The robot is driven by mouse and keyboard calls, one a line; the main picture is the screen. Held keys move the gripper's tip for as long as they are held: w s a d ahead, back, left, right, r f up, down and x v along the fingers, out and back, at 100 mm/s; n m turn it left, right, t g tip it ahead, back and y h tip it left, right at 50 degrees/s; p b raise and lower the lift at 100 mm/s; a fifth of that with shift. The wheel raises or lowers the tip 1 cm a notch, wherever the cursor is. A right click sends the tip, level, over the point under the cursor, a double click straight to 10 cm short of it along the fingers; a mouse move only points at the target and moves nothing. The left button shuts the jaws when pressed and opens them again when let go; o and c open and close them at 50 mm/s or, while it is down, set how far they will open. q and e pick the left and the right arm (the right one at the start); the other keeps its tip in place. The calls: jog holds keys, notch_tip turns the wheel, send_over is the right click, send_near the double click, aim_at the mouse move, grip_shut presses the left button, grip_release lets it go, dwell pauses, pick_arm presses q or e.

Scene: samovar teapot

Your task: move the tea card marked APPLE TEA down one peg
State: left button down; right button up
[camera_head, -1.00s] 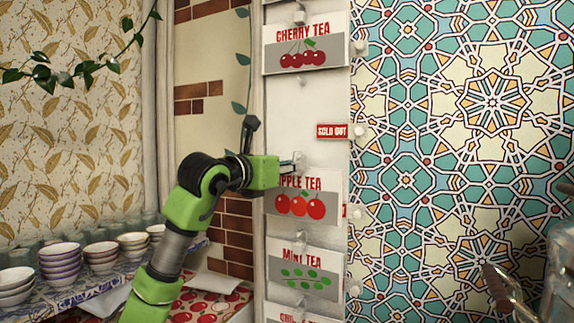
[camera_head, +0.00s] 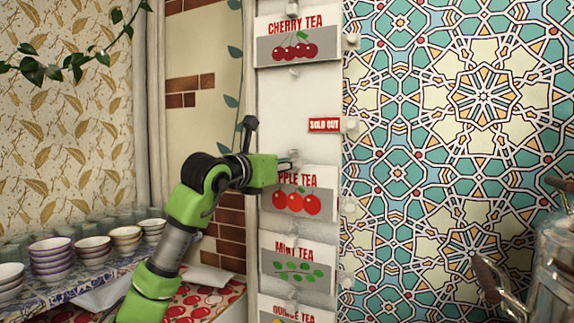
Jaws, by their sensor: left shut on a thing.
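The APPLE TEA card (camera_head: 298,204), white with a grey band and three red apples, is on the white board (camera_head: 300,105), below the CHERRY TEA card (camera_head: 298,48) and just above the MINT TEA card (camera_head: 299,268). A wide bare stretch of board with a peg (camera_head: 293,72) lies between the cherry and apple cards. My left gripper (camera_head: 287,164) comes from the left and is shut on the apple card at its top edge, covering the first letter. I cannot tell whether a peg still bears the card.
Another card (camera_head: 290,312) is cut off at the bottom. A SOLD OUT sign (camera_head: 324,125) is at the board's right edge. Stacked bowls (camera_head: 50,258) stand on a shelf at left. A metal vessel (camera_head: 556,265) stands at lower right.

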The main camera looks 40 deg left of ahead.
pick_arm(q)
jog(key=c, duration=1.8)
grip_release()
jog(key=shift+c, duration=0.2)
jog(key=s+d, duration=0.2)
jog(key=s, duration=1)
jog(key=shift+w+r, duration=0.1)
